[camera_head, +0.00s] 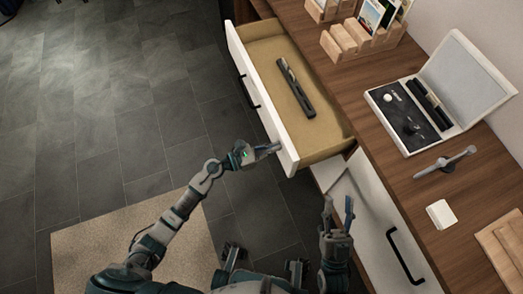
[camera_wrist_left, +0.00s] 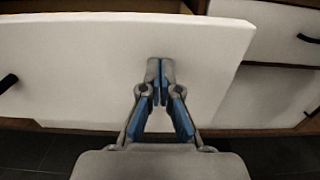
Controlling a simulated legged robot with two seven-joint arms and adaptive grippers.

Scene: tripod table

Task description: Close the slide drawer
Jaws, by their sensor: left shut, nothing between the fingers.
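The slide drawer (camera_head: 262,90) is pulled out from the wooden desk, with a white front, a black handle (camera_head: 247,92) and a tan inside. Its white front fills much of the left wrist view (camera_wrist_left: 70,60). My left gripper (camera_head: 277,148) is shut and empty, its fingertips at the outer face of the drawer front near its near end. In the left wrist view the fingertips (camera_wrist_left: 160,68) meet over the white panel; I cannot tell whether they touch it. My right gripper (camera_head: 338,205) is open and empty, below the drawer's near corner.
A dark elongated object (camera_head: 295,88) lies in the drawer. The desk top (camera_head: 355,105) holds a wooden organizer (camera_head: 345,42), an open white case (camera_head: 410,125), a grey tool (camera_head: 445,162) and a white block (camera_head: 441,214). A closed white cabinet front (camera_head: 375,215) stands below. Floor left is clear.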

